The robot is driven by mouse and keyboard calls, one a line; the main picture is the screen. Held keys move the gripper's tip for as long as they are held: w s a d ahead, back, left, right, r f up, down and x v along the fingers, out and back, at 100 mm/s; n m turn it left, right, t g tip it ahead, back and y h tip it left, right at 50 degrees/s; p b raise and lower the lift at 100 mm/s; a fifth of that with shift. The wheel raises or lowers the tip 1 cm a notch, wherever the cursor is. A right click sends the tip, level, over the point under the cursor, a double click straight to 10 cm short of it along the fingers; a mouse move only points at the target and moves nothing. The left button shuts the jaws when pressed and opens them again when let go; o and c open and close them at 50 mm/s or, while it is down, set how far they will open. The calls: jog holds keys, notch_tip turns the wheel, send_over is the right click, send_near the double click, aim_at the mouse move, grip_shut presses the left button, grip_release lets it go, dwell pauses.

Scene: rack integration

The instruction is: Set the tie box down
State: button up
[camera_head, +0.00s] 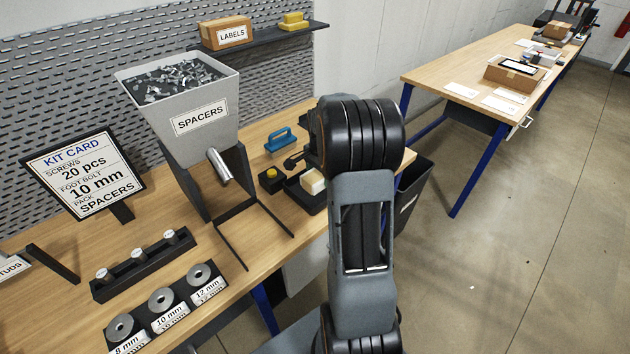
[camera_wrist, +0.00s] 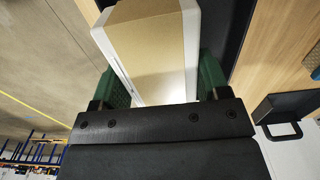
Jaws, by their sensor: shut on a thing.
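The tie box (camera_wrist: 150,45), with a tan face and white edges, is between the green fingers of my gripper (camera_wrist: 163,82) in the wrist view. The gripper is shut on it, with a finger against each long side. In the head view my arm hides the gripper. A small cream-white block (camera_head: 313,182) shows at the black tray (camera_head: 307,198) beside my arm; it looks like the same box. I cannot tell whether it touches the tray floor.
The spacers hopper (camera_head: 190,105) stands further left. A dark bin (camera_head: 410,195) is below the bench's right end. Another table (camera_head: 430,72) is beyond an open floor.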

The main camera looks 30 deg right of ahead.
aim_at(315, 178)
jog(key=shift+w+a+f+p, duration=0.15)
jog(key=shift+w+f, duration=0.45)
jog(key=shift+f, duration=0.2)
jog(key=shift+w+a+f+p, duration=0.1)
jog(key=shift+w+f+p, duration=0.05)
jog(key=shift+w+f, duration=0.55)
jog(key=shift+s+f, duration=0.1)
jog(key=shift+f, duration=1.35)
jog(key=shift+f, duration=0.15)
jog(key=o, duration=1)
jog(key=shift+c, duration=0.2)
